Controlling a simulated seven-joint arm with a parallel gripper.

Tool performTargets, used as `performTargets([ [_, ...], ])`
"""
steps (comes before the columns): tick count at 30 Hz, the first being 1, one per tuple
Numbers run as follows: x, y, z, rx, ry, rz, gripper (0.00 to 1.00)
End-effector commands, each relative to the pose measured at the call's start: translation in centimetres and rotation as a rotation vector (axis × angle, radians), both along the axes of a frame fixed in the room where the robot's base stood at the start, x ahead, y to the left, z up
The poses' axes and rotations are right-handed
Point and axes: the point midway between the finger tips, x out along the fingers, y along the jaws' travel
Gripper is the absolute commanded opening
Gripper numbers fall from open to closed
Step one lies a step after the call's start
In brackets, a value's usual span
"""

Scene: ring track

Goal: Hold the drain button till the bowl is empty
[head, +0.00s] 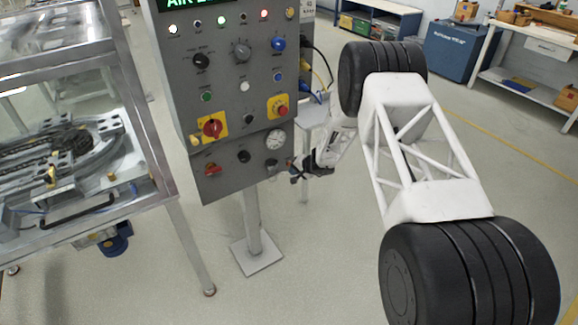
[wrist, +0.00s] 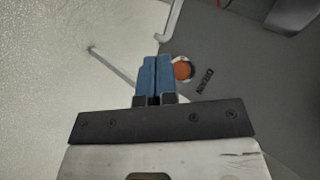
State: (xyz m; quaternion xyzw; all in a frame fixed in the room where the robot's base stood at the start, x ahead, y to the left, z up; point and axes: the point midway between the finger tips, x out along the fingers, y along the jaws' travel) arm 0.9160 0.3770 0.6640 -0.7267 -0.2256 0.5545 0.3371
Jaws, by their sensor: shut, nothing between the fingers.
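The drain button is a round orange-red button (wrist: 183,70) with a pale ring, beside the printed word DRAIN (wrist: 205,81) in the wrist view. It sits on the grey control panel (head: 224,106). My gripper (head: 296,174) is at the panel's lower right corner in the head view. Its blue fingers (wrist: 154,60) are together and empty. In the wrist view the fingertips lie just left of the button, overlapping its ring's edge; I cannot tell whether they touch it. In the head view I cannot pick out the button. I cannot make out a bowl for certain.
The panel carries several other knobs, lamps and buttons, a red emergency switch (head: 212,128) and a gauge (head: 276,140). It stands on a post with a base plate (head: 257,254). A framed machine table (head: 60,238) is on the left. Open floor lies in front.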

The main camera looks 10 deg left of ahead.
Motion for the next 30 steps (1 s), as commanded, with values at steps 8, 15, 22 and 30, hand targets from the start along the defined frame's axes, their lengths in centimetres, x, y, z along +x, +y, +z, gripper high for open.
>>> performTargets([
  [8, -1.1, -1.2, 0.0, 0.001, 0.001, -0.002, 0.00],
  [15, -2.3, -2.4, 0.0, 0.000, 0.000, -0.001, 0.00],
  [22, -3.3, -3.3, 0.0, 0.000, 0.000, 0.000, 0.00],
  [30, -3.4, -3.4, 0.0, 0.000, 0.000, 0.000, 0.00],
])
